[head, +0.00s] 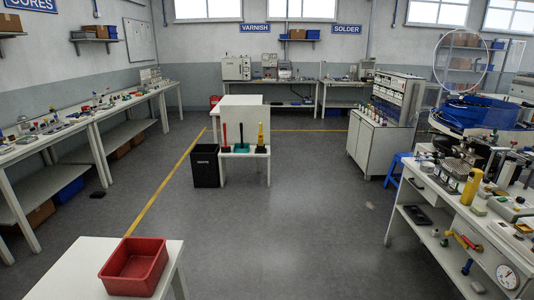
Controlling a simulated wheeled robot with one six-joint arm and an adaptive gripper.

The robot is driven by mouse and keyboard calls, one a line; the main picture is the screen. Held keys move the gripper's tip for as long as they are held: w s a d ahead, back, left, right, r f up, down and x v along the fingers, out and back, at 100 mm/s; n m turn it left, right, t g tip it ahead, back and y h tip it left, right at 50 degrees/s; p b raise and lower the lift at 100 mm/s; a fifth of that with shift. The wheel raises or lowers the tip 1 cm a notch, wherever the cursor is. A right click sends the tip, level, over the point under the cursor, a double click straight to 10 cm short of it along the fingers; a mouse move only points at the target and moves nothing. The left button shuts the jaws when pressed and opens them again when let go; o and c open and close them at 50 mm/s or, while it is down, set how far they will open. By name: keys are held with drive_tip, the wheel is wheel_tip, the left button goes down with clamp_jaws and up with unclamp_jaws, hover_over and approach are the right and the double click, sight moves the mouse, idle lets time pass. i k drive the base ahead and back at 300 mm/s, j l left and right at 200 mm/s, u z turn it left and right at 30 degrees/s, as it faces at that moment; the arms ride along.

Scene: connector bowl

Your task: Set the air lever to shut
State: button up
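A yellow lever-like handle with a red end (467,242) shows at the front of the right-hand workbench. It may be the air lever, but I cannot tell for sure or read its setting. A small blue part (467,267) is below it, and a round white-faced gauge (507,276) is to its lower right. My gripper is not in view.
The right workbench (421,190) carries a blue-topped machine (476,113) and small parts. A red bin (135,266) sits on a white table at the lower left. A blue stool (397,169) stands by the bench. The central grey floor is clear.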

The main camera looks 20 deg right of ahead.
sight(471, 245)
drive_tip(key=i+z, duration=0.2)
drive_tip(key=i, duration=0.7)
drive_tip(key=i+j+z, duration=0.2)
drive_tip(key=i, duration=0.7)
drive_tip(key=i+z, duration=0.1)
drive_tip(key=i, duration=0.65)
drive_tip(key=i+j+z, duration=0.15)
drive_tip(key=i, duration=0.65)
drive_tip(key=z, duration=2.35)
drive_tip(key=j, duration=0.1)
